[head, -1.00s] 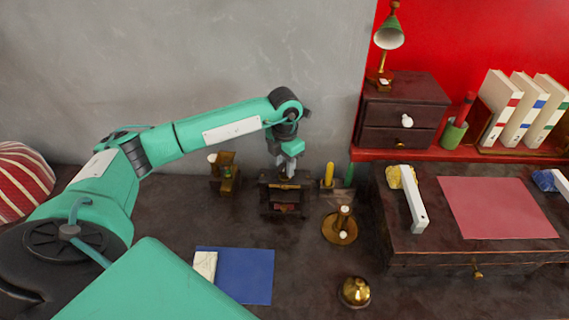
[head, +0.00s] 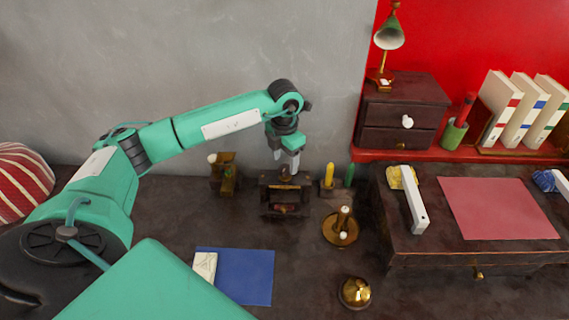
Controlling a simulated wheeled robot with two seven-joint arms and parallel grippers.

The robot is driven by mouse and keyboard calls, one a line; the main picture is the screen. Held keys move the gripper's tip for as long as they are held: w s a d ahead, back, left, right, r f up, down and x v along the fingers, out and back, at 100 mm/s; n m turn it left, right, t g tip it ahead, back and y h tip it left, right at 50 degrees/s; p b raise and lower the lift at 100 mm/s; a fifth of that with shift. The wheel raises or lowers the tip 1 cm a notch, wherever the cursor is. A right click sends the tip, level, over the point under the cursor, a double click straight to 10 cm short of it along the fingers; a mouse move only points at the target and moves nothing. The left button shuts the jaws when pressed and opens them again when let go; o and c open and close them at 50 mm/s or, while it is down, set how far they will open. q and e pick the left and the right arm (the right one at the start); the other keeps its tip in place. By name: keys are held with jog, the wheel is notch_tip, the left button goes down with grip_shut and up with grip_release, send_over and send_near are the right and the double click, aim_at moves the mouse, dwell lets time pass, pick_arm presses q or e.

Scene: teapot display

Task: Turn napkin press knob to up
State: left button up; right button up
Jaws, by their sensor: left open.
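The napkin press (head: 285,197) looks to be the small dark wooden frame on the table near the back wall, with something reddish inside its lower part. A small brownish knob (head: 285,172) shows at its top; which way it is turned is too small to tell. My left gripper (head: 287,165) points down over the press top, its grey fingers open around or just above the knob. I cannot tell whether they touch it. My right gripper is not in view.
A wooden stand (head: 224,176) is left of the press. Yellow (head: 329,176) and green candle-like sticks and a brass holder (head: 341,230) stand to its right. A brass bell (head: 355,293) and blue mat (head: 245,276) lie nearer. A dark desk (head: 440,255) is at right.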

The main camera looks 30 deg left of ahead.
aim_at(285, 167)
pick_arm(q)
notch_tip(285, 167, up, 12)
jog(key=shift+f+b, duration=0.15)
jog(key=shift+b, duration=0.25)
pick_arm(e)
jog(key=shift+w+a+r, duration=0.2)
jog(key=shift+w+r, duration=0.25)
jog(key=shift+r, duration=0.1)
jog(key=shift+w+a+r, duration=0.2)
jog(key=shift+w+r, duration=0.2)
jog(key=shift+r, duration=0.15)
